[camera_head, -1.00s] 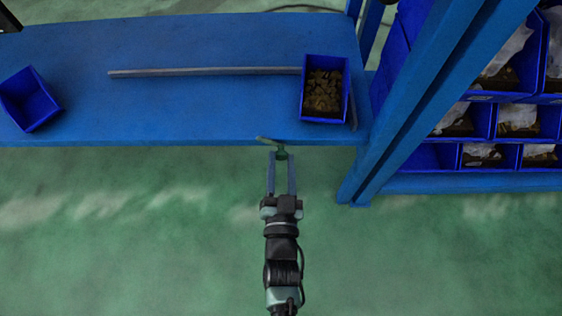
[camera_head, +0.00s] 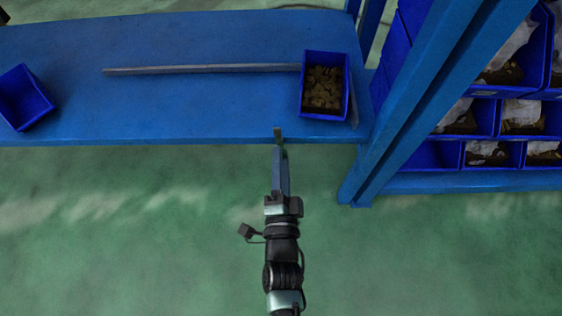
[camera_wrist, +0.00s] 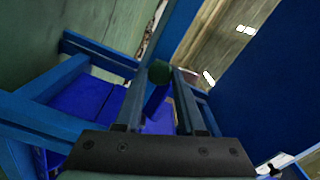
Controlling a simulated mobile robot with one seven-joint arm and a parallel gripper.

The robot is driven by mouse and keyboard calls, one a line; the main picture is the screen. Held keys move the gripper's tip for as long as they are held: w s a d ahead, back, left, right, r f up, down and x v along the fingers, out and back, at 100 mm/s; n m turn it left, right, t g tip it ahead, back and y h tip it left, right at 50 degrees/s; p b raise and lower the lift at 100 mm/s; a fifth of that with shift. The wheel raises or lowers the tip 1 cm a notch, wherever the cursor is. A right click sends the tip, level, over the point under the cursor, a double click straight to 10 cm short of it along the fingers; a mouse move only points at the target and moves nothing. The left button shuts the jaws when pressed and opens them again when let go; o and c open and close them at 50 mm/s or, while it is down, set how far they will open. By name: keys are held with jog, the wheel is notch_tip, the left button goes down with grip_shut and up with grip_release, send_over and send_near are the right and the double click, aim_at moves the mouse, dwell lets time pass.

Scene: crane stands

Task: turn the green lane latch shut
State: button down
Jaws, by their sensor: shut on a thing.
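The green latch (camera_head: 278,135) is at the front edge of the blue table, small in the head view. Its lever shows as a short upright bar, seen nearly end-on or pointing away from me. My gripper (camera_head: 281,158) reaches it from the front and is shut on it. The fingers appear stacked in line, so only one shows clearly. In the wrist view the latch's dark green round end (camera_wrist: 159,71) sits between the tips of my gripper (camera_wrist: 158,80). The rest of the latch is hidden there.
A blue bin of brown pieces (camera_head: 324,86) and a grey bar (camera_head: 200,69) lie on the blue table (camera_head: 180,110). An empty-looking blue bin (camera_head: 24,98) is at left. A blue rack post (camera_head: 420,100) rises at right. Green floor in front is clear.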

jog(key=shift+m, duration=0.5)
dwell(0.3)
jog(key=c, duration=0.5)
grip_release()
jog(key=shift+s, duration=0.1)
jog(key=s+p, duration=0.4)
jog(key=s, duration=0.8)
jog(key=shift+s, duration=0.4)
jog(key=shift+s, duration=0.1)
